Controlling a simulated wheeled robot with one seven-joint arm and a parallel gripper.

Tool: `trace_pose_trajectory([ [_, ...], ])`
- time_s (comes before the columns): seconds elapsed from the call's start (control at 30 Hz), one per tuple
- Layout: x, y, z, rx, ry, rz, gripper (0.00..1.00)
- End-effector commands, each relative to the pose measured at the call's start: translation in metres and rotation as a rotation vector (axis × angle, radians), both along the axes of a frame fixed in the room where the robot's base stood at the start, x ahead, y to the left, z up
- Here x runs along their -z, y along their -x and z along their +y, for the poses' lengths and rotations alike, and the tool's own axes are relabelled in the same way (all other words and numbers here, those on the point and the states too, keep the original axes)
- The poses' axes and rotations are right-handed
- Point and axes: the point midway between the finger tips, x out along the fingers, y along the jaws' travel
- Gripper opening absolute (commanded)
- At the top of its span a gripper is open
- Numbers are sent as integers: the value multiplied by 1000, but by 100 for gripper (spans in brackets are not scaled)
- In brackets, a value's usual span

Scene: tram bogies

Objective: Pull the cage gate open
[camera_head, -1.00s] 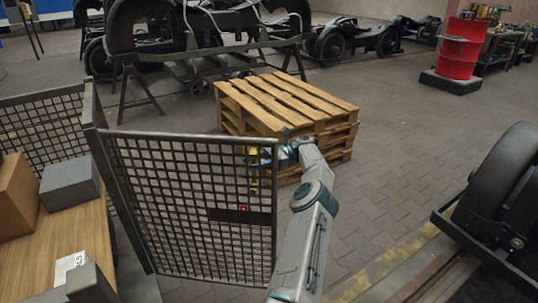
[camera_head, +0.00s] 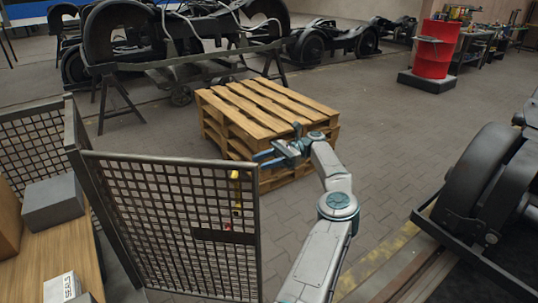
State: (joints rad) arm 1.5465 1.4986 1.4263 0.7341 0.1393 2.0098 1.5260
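The cage gate (camera_head: 165,222) is a dark metal mesh panel in the lower left of the head view. It stands swung out at an angle from the dark post (camera_head: 78,140) at its left. A yellow handle (camera_head: 235,188) is on the gate near its free right edge, with a small red part and a dark plate below it. My gripper (camera_head: 260,159) is just right of the gate's upper free corner in the picture, apart from the handle. Its fingers point left and look spread, with nothing between them.
A wooden pallet stack (camera_head: 265,118) stands behind my gripper. Inside the cage is a wooden surface (camera_head: 62,252) with a grey box (camera_head: 52,203). A wheelset (camera_head: 480,180) stands at the right, and a red drum (camera_head: 435,50) at the back right. The paved floor between is clear.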

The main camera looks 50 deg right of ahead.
Motion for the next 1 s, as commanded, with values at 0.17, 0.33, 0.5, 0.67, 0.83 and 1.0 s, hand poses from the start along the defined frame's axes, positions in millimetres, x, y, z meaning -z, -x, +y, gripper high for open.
trace_pose_trajectory([
  [0.17, -6, 8, -3, 6, -1, -3, 39],
  [0.33, -7, 12, -5, 10, 3, -1, 39],
  [0.5, -7, 13, -5, 11, 3, -1, 39],
  [0.67, -6, 13, -5, 11, 4, -1, 39],
  [0.83, -18, 11, -4, 7, 8, -1, 0],
  [1.0, -58, -28, 33, -80, 99, 5, 0],
])
